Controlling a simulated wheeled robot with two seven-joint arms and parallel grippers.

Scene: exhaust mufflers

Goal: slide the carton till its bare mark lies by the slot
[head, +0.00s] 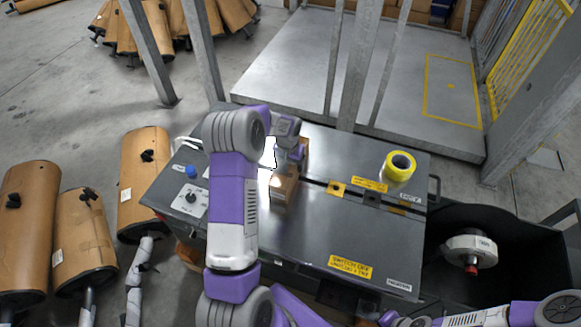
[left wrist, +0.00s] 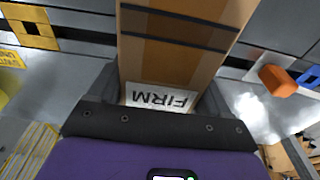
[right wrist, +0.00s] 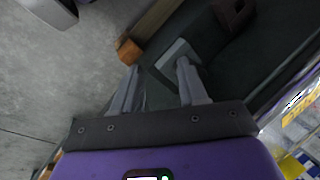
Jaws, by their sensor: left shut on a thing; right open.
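A brown carton (head: 284,190) lies on the dark grey machine top (head: 310,225), partly hidden by my left arm in the head view. In the left wrist view the carton (left wrist: 180,62) has two dark stripes across it and a white label reading FIRM, upside down. I cannot tell which patch is the bare mark. The slot (head: 318,183) runs across the top; in the left wrist view the slot (left wrist: 88,47) meets the carton near the stripes. My left gripper (head: 291,150) is shut on the carton, a finger on each side. My right gripper (right wrist: 157,72) is open and empty.
A yellow tape roll (head: 399,166) stands on the machine top at right. A black bin (head: 510,255) with a white-and-red part adjoins the right side.

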